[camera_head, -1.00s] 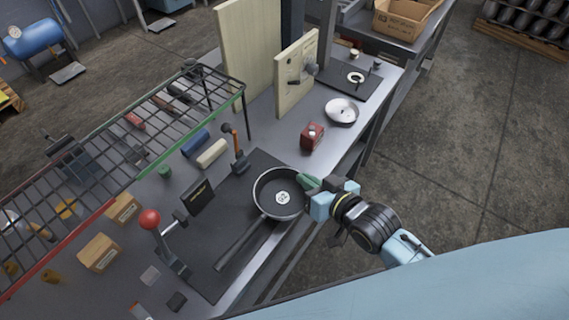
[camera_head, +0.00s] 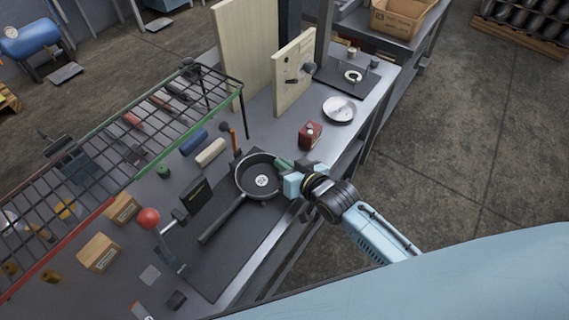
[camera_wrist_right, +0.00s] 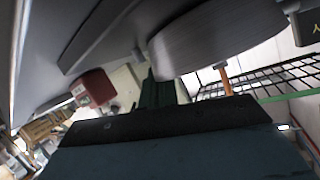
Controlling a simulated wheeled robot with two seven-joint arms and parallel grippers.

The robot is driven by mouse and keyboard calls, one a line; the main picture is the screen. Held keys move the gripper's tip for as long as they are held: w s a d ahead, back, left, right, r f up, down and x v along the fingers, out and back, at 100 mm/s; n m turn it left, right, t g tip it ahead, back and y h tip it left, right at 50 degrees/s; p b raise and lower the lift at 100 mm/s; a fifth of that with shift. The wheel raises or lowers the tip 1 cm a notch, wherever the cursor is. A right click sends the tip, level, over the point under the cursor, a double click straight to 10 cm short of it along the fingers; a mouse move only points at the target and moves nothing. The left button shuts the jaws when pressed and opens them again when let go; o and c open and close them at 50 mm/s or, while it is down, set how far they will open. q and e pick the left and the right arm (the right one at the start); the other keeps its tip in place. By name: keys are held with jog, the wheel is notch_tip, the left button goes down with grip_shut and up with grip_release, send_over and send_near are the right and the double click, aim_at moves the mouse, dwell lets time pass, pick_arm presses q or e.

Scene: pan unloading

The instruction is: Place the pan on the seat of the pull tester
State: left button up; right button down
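The pan (camera_head: 253,188) is dark and round, with a long handle towards the lower left and a pale round mark inside. It is over the far end of a dark base plate (camera_head: 236,253). My right gripper (camera_head: 286,164) is at its right rim and appears shut on it; its fingertips are partly hidden. In the right wrist view the pan's side wall (camera_wrist_right: 215,38) is close beside the gripper (camera_wrist_right: 160,90). A red-ball lever (camera_head: 149,218) and a black box (camera_head: 195,197) stand by the plate, perhaps the pull tester; its seat is not clear. My left gripper is not in view.
A wire rack (camera_head: 120,135) runs along the bench's left side. A red box (camera_head: 310,134) and a white dish (camera_head: 339,109) stand beyond the pan. An orange-handled post (camera_head: 234,138) is close to the pan's far side. Wooden blocks (camera_head: 98,252) lie at left.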

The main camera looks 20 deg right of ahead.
jog(key=c, duration=2)
grip_release()
jog(key=shift+f, duration=0.1)
jog(key=o, duration=0.3)
jog(key=v, duration=1.2)
jog(key=shift+p, duration=0.3)
